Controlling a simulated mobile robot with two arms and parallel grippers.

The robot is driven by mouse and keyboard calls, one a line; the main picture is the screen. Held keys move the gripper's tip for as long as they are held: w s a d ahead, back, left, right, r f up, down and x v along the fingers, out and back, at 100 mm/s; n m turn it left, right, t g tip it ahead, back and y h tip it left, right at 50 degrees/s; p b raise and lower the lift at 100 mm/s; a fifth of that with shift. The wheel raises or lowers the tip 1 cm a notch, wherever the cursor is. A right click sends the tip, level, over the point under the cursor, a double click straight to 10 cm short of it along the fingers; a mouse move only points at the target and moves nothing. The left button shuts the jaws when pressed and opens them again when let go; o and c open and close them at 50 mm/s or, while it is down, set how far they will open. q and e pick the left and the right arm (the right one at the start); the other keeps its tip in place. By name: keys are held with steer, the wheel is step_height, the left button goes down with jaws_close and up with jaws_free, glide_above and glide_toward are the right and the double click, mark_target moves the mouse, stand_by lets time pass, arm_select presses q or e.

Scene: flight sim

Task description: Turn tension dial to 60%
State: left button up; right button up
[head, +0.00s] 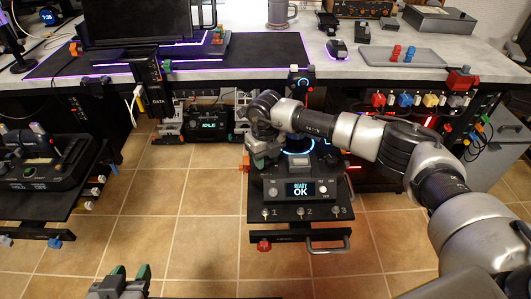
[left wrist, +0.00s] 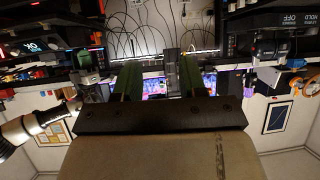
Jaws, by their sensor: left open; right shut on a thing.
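A black console (head: 322,211) with a display reading "READY OK" stands in front of the desk. A blue-lit ring (head: 297,146) shows at its back, partly covered by my right arm; I cannot tell whether it is the tension dial. My right gripper (head: 263,163) is over the console's back left part. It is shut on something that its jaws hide. My left gripper (head: 130,276) is open and empty low over the floor, well left of the console. Its two green-lined fingers stand apart in the left wrist view (left wrist: 161,88).
A red knob (head: 264,245) and a grey bar handle (head: 329,246) are on the console's front. Another knob with a blue ring (head: 301,80) is at the desk edge. A second console (head: 48,165) stands left. Tiled floor (head: 190,195) between them is clear.

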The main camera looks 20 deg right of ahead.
mark_target(266, 159)
arm_select(q)
steer(key=shift+s+a+f+g+y+p, duration=0.2)
steer(key=shift+s+a+f+g, duration=0.1)
steer(key=shift+s+f+g, duration=0.3)
steer(key=shift+s+a+f+g+y+p, duration=0.1)
steer(key=shift+s+a+f+g+y, duration=0.15)
steer(key=shift+s+f+g, duration=0.35)
arm_select(e)
steer(key=shift+m, duration=0.7)
arm_select(q)
steer(key=shift+r, duration=0.15)
arm_select(e)
steer(key=o, duration=0.9)
steer(key=shift+r, duration=0.25)
arm_select(q)
steer(key=s+a+f+g+y+p, duration=0.1)
steer(key=s+a+f+g+p, duration=0.1)
steer(key=s+g, duration=0.4)
steer(key=shift+s+a+f, duration=0.15)
steer(key=shift+s+a, duration=0.15)
steer(key=shift+s, duration=0.65)
arm_select(e)
step_height(266, 159, up, 10)
steer(key=shift+r, duration=0.15)
